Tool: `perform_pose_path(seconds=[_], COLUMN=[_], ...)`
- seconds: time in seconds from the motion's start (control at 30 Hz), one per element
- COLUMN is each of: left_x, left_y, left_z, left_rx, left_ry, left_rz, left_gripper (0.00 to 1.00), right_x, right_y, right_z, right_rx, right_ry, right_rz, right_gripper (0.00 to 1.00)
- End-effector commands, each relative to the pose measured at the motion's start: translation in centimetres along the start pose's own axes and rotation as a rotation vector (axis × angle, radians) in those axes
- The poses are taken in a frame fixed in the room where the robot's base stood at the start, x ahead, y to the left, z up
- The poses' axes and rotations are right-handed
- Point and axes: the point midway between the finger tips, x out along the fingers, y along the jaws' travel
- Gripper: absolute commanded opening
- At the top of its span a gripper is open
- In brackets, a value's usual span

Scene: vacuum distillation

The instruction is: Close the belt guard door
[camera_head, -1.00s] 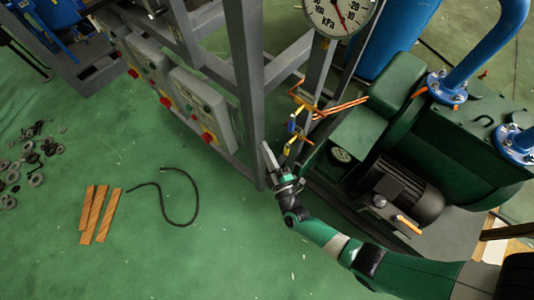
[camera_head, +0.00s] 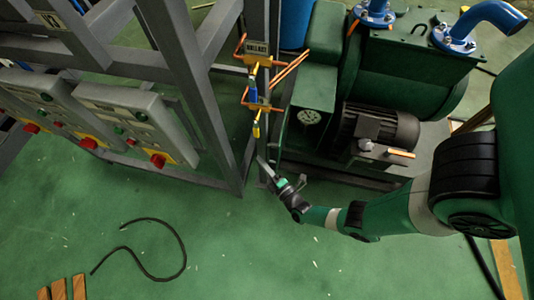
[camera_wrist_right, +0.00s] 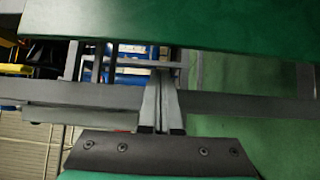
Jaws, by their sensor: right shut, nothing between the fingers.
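The green pump unit (camera_head: 410,75) stands at the upper right in the head view, with a green box-shaped housing (camera_head: 312,95) on its left side. I cannot clearly make out which panel is the belt guard door. My right gripper (camera_head: 264,166) is shut and empty, just below and left of the housing, by the base frame's corner. In the right wrist view the fingers (camera_wrist_right: 160,88) are together, with a grey rail running behind them. A broad green surface (camera_wrist_right: 190,22) fills the top of that view; whether it is the door is unclear. My left gripper is not in view.
A grey steel frame (camera_head: 195,95) with control boxes (camera_head: 130,120) stands left of the gripper. Orange pipes with a yellow-handled valve (camera_head: 256,130) hang just above it. A black cable (camera_head: 150,222) and wooden strips (camera_head: 68,290) lie on the open green floor.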

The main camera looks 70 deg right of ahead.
Motion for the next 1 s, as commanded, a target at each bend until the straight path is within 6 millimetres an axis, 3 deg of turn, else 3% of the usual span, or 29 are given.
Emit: perform_pose_path(seconds=[0.17, 0.23, 0.4, 1.0], left_x=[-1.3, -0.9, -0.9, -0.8], left_y=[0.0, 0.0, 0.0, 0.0], left_z=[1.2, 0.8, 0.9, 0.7], left_rx=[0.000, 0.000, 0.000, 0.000], left_ry=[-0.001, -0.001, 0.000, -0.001], left_rz=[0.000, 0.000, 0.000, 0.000], left_gripper=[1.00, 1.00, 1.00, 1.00], right_x=[4.0, 2.5, 1.3, 0.3], right_y=[-0.3, -0.1, 0.0, 0.1], right_z=[0.1, 1.4, 2.9, 3.3], right_rx=[0.000, -0.003, -0.001, 0.000], right_ry=[-0.004, -0.004, -0.002, -0.013], right_rz=[0.004, -0.002, 0.000, -0.001], right_gripper=[0.00, 0.00, 0.00, 0.00])
